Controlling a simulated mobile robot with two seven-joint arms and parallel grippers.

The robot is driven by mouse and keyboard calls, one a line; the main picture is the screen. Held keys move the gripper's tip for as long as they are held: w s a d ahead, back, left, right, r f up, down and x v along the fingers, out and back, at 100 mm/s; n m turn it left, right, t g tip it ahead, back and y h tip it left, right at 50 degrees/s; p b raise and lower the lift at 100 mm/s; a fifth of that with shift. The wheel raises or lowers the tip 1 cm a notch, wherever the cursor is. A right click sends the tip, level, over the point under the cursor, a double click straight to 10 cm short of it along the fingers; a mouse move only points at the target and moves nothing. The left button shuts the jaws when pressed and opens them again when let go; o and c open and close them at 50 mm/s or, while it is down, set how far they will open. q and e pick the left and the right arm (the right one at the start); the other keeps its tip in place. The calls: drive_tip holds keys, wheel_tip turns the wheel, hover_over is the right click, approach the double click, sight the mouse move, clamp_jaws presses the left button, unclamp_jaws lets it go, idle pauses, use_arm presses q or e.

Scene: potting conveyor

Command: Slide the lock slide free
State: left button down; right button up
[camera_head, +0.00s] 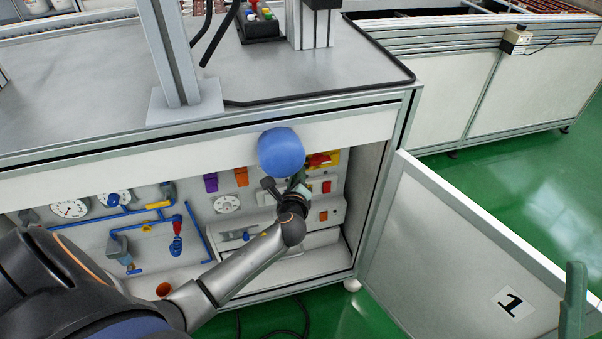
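A red rotary handle on a yellow plate (328,158) sits at the upper right of the control panel (190,238) in the open cabinet. I cannot pick out the lock slide with certainty; it may be small or hidden behind my gripper. My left gripper (298,183) is in front of the panel's right part, just below and left of the red handle. Its fingers are small and partly hidden, so I cannot tell whether they are open or touching anything. At the lower right edge, a grey-green finger-like part (575,300) shows, likely of my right gripper.
A round blue thing (281,152) covers part of the panel above my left gripper. The cabinet door (450,250), marked 1, stands open to the right. Gauges (70,208) and blue pipes fill the panel's left. The table top (300,75) overhangs the panel.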

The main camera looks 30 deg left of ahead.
use_arm(q)
drive_tip(key=shift+s+a+f+p, duration=0.1)
drive_tip(key=shift+s+a+p, duration=0.25)
drive_tip(key=shift+s+a, duration=0.5)
use_arm(e)
drive_tip(key=shift+d+r, duration=0.1)
drive_tip(key=shift+r, duration=0.6)
use_arm(q)
drive_tip(key=c, duration=0.7)
unclamp_jaws()
drive_tip(key=shift+s+d, duration=0.1)
drive_tip(key=p+v, duration=0.3)
drive_tip(key=v, duration=0.9)
drive_tip(key=shift+s+d+p, duration=0.2)
drive_tip(key=shift+p, duration=0.1)
use_arm(e)
drive_tip(key=w+d+f+m+g+h, duration=0.1)
drive_tip(key=w+f+m+h, duration=0.4)
drive_tip(key=f+h, duration=0.1)
drive_tip(key=shift+w+f+h, duration=0.25)
drive_tip(key=shift+f+h, duration=0.1)
drive_tip(key=shift+h, duration=0.15)
